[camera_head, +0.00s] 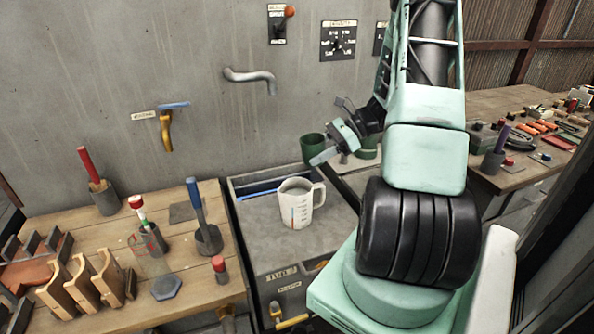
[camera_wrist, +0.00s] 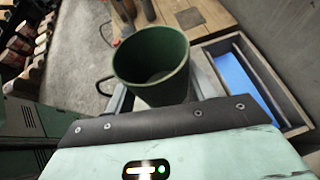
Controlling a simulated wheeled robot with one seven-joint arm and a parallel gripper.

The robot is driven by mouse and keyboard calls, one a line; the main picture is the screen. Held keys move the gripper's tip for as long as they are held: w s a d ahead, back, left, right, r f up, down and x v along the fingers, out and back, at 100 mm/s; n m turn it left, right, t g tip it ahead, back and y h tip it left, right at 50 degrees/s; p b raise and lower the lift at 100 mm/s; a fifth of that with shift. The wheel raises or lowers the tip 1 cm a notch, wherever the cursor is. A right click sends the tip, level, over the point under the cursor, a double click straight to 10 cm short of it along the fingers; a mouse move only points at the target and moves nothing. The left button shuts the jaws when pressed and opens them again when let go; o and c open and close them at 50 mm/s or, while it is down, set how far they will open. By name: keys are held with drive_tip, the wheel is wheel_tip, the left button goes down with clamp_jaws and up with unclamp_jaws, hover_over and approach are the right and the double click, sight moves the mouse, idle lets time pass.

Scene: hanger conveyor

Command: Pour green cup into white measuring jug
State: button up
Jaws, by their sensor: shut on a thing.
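The green cup (camera_head: 312,145) is in my gripper (camera_head: 325,156), roughly upright, up and to the right of the white measuring jug (camera_head: 296,204) in the head view. In the wrist view the cup (camera_wrist: 152,62) stands between the fingers of my gripper (camera_wrist: 160,95), its open mouth visible and its handle on the left. Its inside looks greyish at the bottom; I cannot tell what it holds. The jug stands upright on the grey counter, handle to the right, with red and blue markings. The jug does not show in the wrist view.
The grey counter (camera_head: 262,240) has a raised rim and a blue strip (camera_head: 258,195) at the back. A wooden table (camera_head: 190,285) with tool holders stands left. Another green shape (camera_head: 368,148) is partly hidden behind my arm. A pipe spout (camera_head: 250,78) juts from the wall.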

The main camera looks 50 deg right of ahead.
drive_tip(key=shift+w+a+f+t+y, duration=0.1)
drive_tip(key=shift+f+t+y, duration=0.3)
drive_tip(key=shift+y, duration=0.1)
drive_tip(key=shift+r, duration=0.1)
wheel_tip(320, 180, up, 3)
drive_tip(key=p, duration=0.3)
idle(0.6)
